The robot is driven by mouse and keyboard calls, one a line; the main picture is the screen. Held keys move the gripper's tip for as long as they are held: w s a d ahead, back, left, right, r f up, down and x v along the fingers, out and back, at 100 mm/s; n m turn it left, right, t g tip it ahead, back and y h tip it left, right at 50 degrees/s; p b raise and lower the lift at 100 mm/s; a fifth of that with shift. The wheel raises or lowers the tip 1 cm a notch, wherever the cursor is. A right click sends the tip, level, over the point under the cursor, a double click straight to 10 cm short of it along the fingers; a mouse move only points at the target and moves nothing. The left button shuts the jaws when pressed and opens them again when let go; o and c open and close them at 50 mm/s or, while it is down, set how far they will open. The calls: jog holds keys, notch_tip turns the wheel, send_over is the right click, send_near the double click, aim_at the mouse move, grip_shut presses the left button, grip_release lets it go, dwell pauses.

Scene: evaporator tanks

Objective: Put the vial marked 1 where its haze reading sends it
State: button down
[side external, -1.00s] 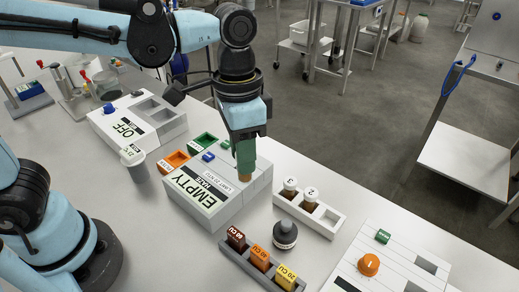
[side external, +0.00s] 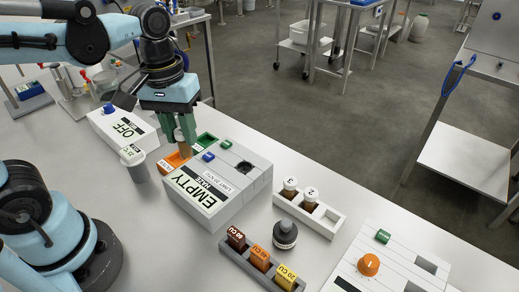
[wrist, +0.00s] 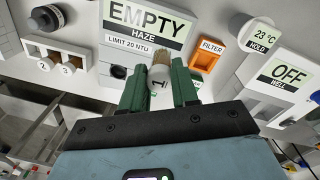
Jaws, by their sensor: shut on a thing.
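My gripper (side external: 181,143) is shut on the vial marked 1 (wrist: 160,74), whose white cap shows between the green fingers in the wrist view. It holds the vial above the bins behind the haze meter (side external: 222,188). The meter's display reads EMPTY, with LIMIT 20 NTU beside it; its well (side external: 244,168) looks vacant. The orange bin marked FILTER (side external: 169,163) is just below and left of the fingers. The green bin (side external: 207,141) is to their right, its label unreadable. The fingers hide part of the vial.
The rack (side external: 322,215) holds vials 2 and 3 and has a vacant slot. A cup reading 23 °C (side external: 135,165) and the unit reading OFF (side external: 117,121) are close on the left.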

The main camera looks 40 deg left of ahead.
jog(key=shift+w+a+f, duration=0.5)
jog(key=shift+a+f, duration=1.2)
jog(key=shift+f, duration=0.05)
jog(key=shift+w+a+f, duration=0.45)
jog(key=shift+a+f, duration=1.2)
jog(key=shift+f, duration=0.05)
jog(key=shift+w+a+f, duration=0.5)
jog(key=shift+a+f, duration=1.2)
jog(key=shift+f, duration=0.05)
jog(key=c, duration=0.8)
grip_release()
jog(key=shift+f, duration=0.1)
jog(key=shift+c, duration=0.2)
notch_tip(320, 180, up, 12)
jog(key=d+f+m+t, duration=0.2)
jog(key=d+m+t, duration=0.3)
jog(key=d+t, duration=0.2)
jog(key=shift+s+d+y, duration=0.2)
jog(key=shift+d+y, duration=0.1)
jog(key=shift+d, duration=0.2)
jog(key=shift+f, duration=0.1)
